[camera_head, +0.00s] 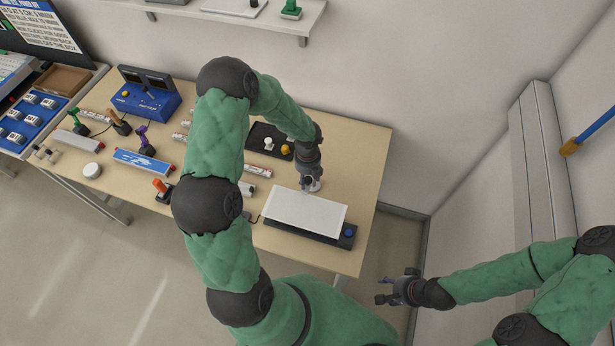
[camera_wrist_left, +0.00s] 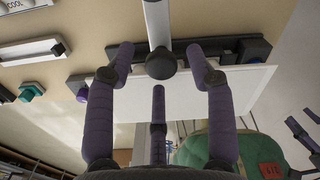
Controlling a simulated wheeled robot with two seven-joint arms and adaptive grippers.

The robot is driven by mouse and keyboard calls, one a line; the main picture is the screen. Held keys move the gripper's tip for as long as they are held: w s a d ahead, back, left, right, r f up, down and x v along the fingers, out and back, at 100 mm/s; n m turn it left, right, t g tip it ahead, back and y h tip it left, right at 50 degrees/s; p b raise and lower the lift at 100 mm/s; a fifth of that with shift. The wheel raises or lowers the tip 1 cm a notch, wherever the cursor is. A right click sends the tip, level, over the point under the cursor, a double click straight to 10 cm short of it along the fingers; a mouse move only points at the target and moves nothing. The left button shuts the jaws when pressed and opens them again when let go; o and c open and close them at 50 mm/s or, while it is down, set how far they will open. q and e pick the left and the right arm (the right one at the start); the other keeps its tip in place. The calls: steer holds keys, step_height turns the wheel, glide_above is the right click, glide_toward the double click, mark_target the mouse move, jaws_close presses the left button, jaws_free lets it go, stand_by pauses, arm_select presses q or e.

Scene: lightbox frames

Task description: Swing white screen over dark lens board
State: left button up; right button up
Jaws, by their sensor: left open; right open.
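The white screen (camera_head: 303,211) is a flat white panel at the right end of the table, over a dark board (camera_head: 335,240) whose front edge shows below it. A round blue button (camera_head: 349,232) sits on the board's right end. The screen also shows in the left wrist view (camera_wrist_left: 190,92), with a dark bar (camera_wrist_left: 252,48) along its edge. My left gripper (camera_head: 313,186) is at the screen's back edge. In the left wrist view its open fingers lie either side of a dark round knob (camera_wrist_left: 161,64) on a white bar (camera_wrist_left: 156,22). Contact cannot be told. My right gripper (camera_head: 386,289) is open and empty, off the table.
A black tray (camera_head: 256,130) with small white and yellow pieces lies behind my left arm. A blue device (camera_head: 147,97), white cylinders and several coloured-handled tools fill the table's left. A shelf (camera_head: 225,12) hangs above. The table's back right corner is clear.

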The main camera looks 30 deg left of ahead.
arm_select(q)
step_height(320, 180, up, 12)
steer(key=shift+f, duration=0.2)
stand_by(0.7)
